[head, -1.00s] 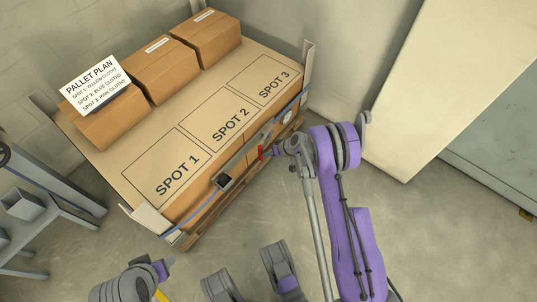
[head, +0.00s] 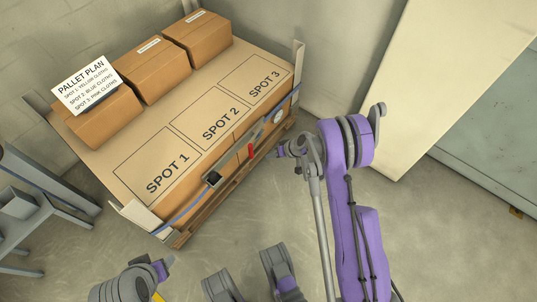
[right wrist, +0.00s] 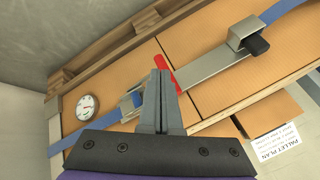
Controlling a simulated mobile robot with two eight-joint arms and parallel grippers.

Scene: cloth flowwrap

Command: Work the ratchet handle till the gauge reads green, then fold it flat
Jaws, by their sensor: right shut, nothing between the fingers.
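The ratchet handle has a red grip (head: 251,152) that sticks out from a grey metal bar on the front of the pallet load. The red grip also shows in the right wrist view (right wrist: 165,72), partly behind my fingers. The round white gauge (right wrist: 87,107) sits on the load's side near the blue strap; its dial is too small to read for sure. In the head view the gauge (head: 278,116) is tiny. My right gripper (head: 280,151) is shut and empty, right of the red grip and apart from it. My left gripper (head: 166,262) is low at left, its jaws unclear.
A blue strap (head: 183,213) runs along the load's front, with a black-tipped clamp (head: 213,179). The carton top (head: 178,120) bears SPOT 1 to 3 outlines, bare. Three boxes and a pallet plan sign (head: 84,85) stand behind. The floor (head: 220,240) in front is clear.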

